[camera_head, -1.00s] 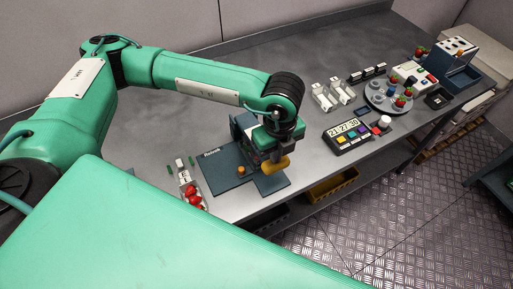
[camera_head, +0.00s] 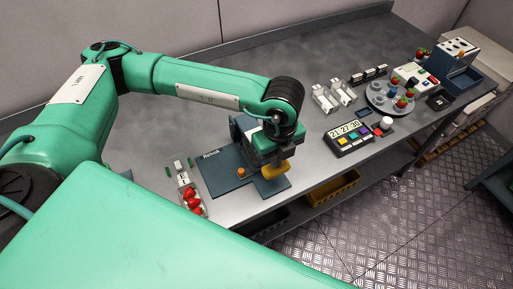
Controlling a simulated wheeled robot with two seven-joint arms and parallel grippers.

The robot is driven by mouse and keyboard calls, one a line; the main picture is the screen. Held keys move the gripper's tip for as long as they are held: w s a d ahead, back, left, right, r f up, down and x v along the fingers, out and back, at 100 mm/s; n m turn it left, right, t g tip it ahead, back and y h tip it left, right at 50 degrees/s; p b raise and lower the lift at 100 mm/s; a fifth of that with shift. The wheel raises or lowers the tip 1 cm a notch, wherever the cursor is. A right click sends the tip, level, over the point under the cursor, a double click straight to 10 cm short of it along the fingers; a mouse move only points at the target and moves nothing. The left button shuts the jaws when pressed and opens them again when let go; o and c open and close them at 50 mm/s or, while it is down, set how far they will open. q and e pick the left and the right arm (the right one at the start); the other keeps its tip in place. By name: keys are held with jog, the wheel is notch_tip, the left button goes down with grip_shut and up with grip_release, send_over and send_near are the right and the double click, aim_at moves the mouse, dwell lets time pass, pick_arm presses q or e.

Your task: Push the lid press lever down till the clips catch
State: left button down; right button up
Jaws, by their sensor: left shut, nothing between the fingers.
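The lid press has a dark blue-grey base (camera_head: 217,176) on the bench, with a small orange knob (camera_head: 241,173) on it. A yellow lever handle (camera_head: 275,171) shows at the press's front right. My left gripper (camera_head: 272,160) is shut and empty, pointing down right over the handle. It hides most of the press's upright and lever arm, and I cannot tell whether it touches the handle. The clips cannot be made out. A clear punnet of red strawberries (camera_head: 193,204) stands left of the press, apart from it. My right gripper is out of view.
A timer panel with coloured buttons (camera_head: 350,137) lies right of the press. Beyond it are white clip-like holders (camera_head: 333,96), a round turntable (camera_head: 388,98) with berries and a blue-and-white machine (camera_head: 459,68). A yellow crate (camera_head: 334,188) sits below the bench. Bare bench lies behind the press.

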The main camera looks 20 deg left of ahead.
pick_arm(q)
notch_tip(320, 180, up, 9)
jog(key=p, duration=0.3)
dwell(0.5)
dwell(0.5)
